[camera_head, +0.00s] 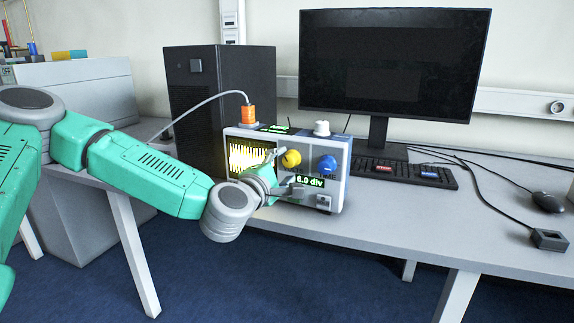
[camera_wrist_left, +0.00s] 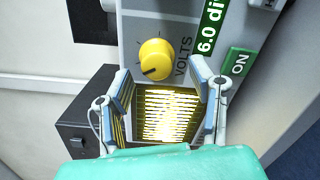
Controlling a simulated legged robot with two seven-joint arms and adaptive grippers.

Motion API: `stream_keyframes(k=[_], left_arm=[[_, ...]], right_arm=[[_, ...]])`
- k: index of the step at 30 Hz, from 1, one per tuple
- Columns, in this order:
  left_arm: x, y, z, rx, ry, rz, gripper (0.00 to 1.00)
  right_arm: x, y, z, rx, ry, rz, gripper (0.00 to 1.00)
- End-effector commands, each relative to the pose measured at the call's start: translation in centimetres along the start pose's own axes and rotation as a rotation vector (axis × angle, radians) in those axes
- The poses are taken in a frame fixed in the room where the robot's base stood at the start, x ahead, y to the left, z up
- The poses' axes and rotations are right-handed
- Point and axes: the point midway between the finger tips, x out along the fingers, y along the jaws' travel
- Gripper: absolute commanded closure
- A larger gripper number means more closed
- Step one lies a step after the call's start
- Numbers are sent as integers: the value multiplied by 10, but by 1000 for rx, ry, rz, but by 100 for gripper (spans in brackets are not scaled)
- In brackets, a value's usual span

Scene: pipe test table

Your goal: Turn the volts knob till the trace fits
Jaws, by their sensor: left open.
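The oscilloscope (camera_head: 335,190) is a grey box on the table with a yellow trace on its dark screen (camera_head: 246,158). The trace is tall and dense. The yellow volts knob (camera_head: 291,158) is on its front panel, and it shows in the left wrist view (camera_wrist_left: 156,60) with a dark pointer line and the word VOLTS beside it. A green label reads 6.0 div (camera_head: 310,182). My left gripper (camera_head: 284,168) is in front of the panel, close to the knob. In the left wrist view its fingers (camera_wrist_left: 162,82) are apart, with the knob just beyond the tips. My right gripper is not in view.
A blue time knob (camera_head: 327,164) is right of the yellow one. An orange plug (camera_head: 249,114) with a grey cable and a white knob (camera_head: 321,128) are on top of the scope. A black computer tower (camera_head: 205,100), monitor (camera_head: 392,60) and keyboard (camera_head: 425,174) stand behind and beside it.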

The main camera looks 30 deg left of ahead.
Motion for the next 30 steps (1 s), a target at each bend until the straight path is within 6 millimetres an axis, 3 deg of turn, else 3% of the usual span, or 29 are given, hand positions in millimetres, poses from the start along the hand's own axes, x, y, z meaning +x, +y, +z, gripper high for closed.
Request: stream_keyframes(k=[3, 9, 27, 30], left_arm=[[-21, 0, -2, -4, 0, -2, 50], [-44, -2, -4, -4, 2, -2, 50], [-49, -2, -4, -1, 2, -3, 50], [-50, -14, 1, 29, -12, -31, 50]], right_arm=[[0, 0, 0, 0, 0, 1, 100], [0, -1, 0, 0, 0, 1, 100], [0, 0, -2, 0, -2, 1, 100], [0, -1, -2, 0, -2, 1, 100]])
